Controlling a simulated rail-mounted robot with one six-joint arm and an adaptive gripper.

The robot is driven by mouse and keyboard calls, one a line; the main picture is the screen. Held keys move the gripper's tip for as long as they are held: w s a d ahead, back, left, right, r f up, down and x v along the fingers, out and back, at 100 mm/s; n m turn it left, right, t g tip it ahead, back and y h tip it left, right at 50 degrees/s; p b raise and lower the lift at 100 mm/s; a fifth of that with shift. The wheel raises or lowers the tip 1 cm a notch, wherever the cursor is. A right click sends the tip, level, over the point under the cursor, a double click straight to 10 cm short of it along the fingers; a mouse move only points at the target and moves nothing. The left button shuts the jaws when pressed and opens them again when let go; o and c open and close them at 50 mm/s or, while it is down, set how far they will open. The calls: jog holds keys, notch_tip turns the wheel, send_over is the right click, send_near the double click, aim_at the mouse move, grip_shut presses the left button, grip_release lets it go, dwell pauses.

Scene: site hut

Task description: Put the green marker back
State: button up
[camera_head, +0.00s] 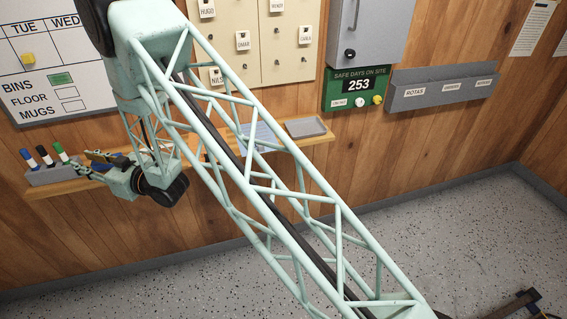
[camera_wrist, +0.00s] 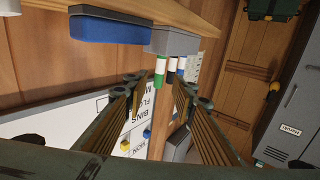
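The green marker (camera_head: 61,151) stands upright in a grey holder (camera_head: 50,175) at the left end of the wooden wall shelf, beside a black marker (camera_head: 42,153) and a blue marker (camera_head: 28,158). In the wrist view, which is upside down, the green marker (camera_wrist: 160,72) shows its green cap and white body, with its other end in the holder (camera_wrist: 174,41). My gripper (camera_head: 86,163) is just right of the holder. Its fingers (camera_wrist: 165,92) are spread, with nothing held between them. The green marker appears beyond the fingertips, apart from them.
A blue eraser (camera_wrist: 110,27) lies on the shelf beside the holder. A grey tray (camera_head: 305,128) sits at the shelf's right end. A whiteboard (camera_head: 50,60) and key board (camera_head: 262,45) hang above. My arm hides part of the shelf.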

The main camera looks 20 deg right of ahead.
jog(key=shift+r, duration=0.1)
jog(key=w+d+r+m+h, duration=0.2)
jog(key=d+r+h, duration=0.4)
jog(key=d+r, duration=0.95)
jog(key=s+d+r+m+g+h, duration=0.1)
jog(key=s+d+r+h, duration=0.1)
jog(key=s+d+r, duration=0.5)
jog(key=s+d+r+m+g+h, duration=0.15)
jog(key=s+d, duration=0.35)
jog(key=d, duration=0.6)
jog(key=s+d+r+m+g+h, duration=0.1)
jog(key=s+d, duration=0.4)
jog(key=s, duration=0.7)
jog(key=s+d+r+m+g+h, duration=0.15)
jog(key=s+d, duration=0.35)
jog(key=s, duration=0.7)
jog(key=s+d+r+m+g+h, duration=0.1)
jog(key=s+d, duration=0.4)
jog(key=s, duration=0.7)
jog(key=s+d+f+m+g, duration=0.1)
jog(key=s+f+g, duration=0.1)
jog(key=s, duration=1.2)
jog(key=shift+s, duration=0.15)
